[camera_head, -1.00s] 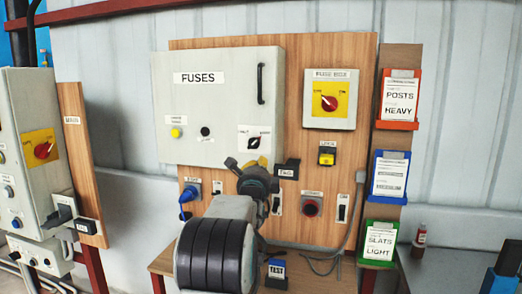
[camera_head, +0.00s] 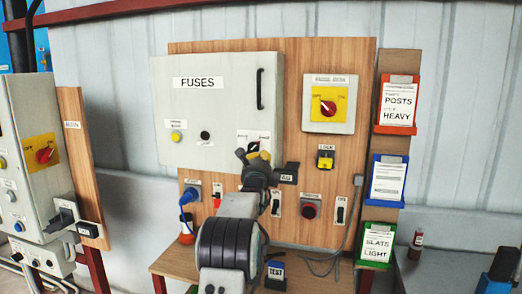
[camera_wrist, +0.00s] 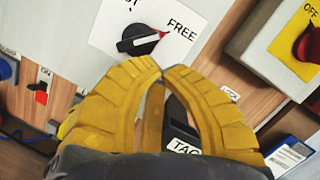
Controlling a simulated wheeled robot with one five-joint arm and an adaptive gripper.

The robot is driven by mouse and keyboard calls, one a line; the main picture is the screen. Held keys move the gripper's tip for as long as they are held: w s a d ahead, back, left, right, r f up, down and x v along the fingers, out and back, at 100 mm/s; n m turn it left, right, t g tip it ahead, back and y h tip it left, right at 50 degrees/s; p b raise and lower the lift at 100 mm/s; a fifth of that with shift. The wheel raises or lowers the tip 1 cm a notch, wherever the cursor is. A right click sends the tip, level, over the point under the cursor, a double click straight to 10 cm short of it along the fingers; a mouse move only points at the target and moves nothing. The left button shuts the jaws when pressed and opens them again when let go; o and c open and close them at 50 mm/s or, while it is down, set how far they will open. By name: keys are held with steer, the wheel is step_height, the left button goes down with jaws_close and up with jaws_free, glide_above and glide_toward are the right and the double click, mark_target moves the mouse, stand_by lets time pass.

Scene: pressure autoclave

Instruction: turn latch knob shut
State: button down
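The latch knob (camera_wrist: 140,42) is black with a red-tipped pointer, on a white label of the grey FUSES cabinet. In the wrist view its red tip points right, at the word FREE; the other word is cut off by the top edge. My gripper (camera_wrist: 163,68) has two curved yellow fingers, with tips together and nothing seen held. The tips lie just below the knob in the wrist view; contact cannot be made out. In the head view my gripper (camera_head: 253,151) covers the knob, and only the upper label (camera_head: 254,135) shows.
The FUSES cabinet (camera_head: 225,105) has a black handle (camera_head: 260,88). A black TAG piece (camera_head: 289,173) sits close below right of my gripper. A red rotary switch (camera_head: 328,107) on yellow and a yellow lock piece (camera_head: 326,160) are to the right. A blue plug (camera_head: 187,196) is lower left.

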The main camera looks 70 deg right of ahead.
steer(key=shift+p+x, duration=0.55)
steer(key=shift+x, duration=0.7)
